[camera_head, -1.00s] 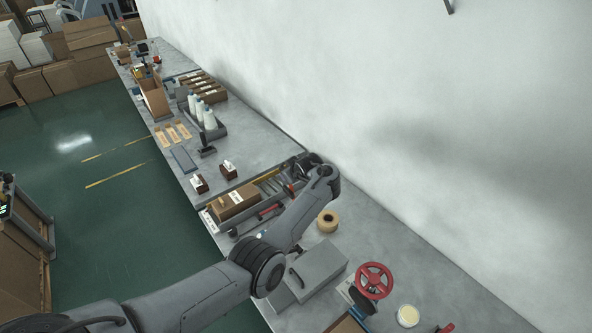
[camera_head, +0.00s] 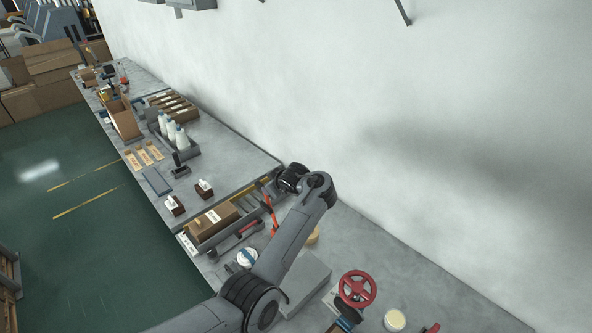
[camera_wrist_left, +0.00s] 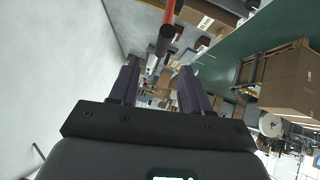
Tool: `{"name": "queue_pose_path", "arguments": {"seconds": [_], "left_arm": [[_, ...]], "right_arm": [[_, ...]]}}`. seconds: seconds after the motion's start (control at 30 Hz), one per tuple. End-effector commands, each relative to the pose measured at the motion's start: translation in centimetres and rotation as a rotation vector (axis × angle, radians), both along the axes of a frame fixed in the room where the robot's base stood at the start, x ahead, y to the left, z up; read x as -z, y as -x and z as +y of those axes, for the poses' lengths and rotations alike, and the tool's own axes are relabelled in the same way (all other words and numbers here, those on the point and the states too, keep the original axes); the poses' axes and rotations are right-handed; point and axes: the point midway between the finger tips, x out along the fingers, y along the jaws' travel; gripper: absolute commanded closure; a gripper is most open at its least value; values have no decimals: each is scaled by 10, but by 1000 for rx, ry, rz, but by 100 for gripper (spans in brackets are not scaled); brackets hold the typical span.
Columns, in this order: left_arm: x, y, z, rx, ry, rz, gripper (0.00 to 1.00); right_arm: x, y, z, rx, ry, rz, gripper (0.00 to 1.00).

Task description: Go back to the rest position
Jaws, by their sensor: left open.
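My left arm (camera_head: 298,222) comes in from the bottom and reaches over the bench, with its dark wrist end (camera_head: 291,178) by the wall side. The fingers cannot be made out there. In the left wrist view my left gripper (camera_wrist_left: 157,84) is open, its two purple-grey fingers wide apart with nothing held between them. An orange rod with a dark end (camera_wrist_left: 169,14) shows beyond the fingertips; I cannot tell how far away it is. My right gripper is in neither view.
The long grey bench (camera_head: 230,150) runs along the white wall. The green floor (camera_head: 80,200) at left is open.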

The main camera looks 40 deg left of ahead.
Motion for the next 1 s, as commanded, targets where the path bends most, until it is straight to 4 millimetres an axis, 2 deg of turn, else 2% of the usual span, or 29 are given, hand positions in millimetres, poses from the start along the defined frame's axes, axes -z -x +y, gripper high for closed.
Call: {"name": "queue_pose_path", "arguments": {"seconds": [0.17, 0.37, 0.47, 0.57, 0.67, 0.77, 0.87, 1.0], "left_arm": [[3, 0, 0, 15, -2, 0, 52], [21, 3, -5, 144, -11, -9, 52], [36, 10, -16, 274, -17, -5, 52], [50, 23, -39, 440, -18, 19, 52], [64, 46, -71, 619, -11, 61, 52], [75, 78, -109, 801, 2, 124, 52], [82, 121, -151, 984, 22, 201, 52], [84, 191, -207, 1222, 54, 325, 52]], "right_arm": [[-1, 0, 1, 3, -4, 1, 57], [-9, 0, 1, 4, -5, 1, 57], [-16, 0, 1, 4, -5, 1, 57], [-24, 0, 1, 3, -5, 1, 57], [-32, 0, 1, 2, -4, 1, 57], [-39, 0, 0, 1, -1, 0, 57], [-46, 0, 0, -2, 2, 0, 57], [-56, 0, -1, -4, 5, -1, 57]]}}
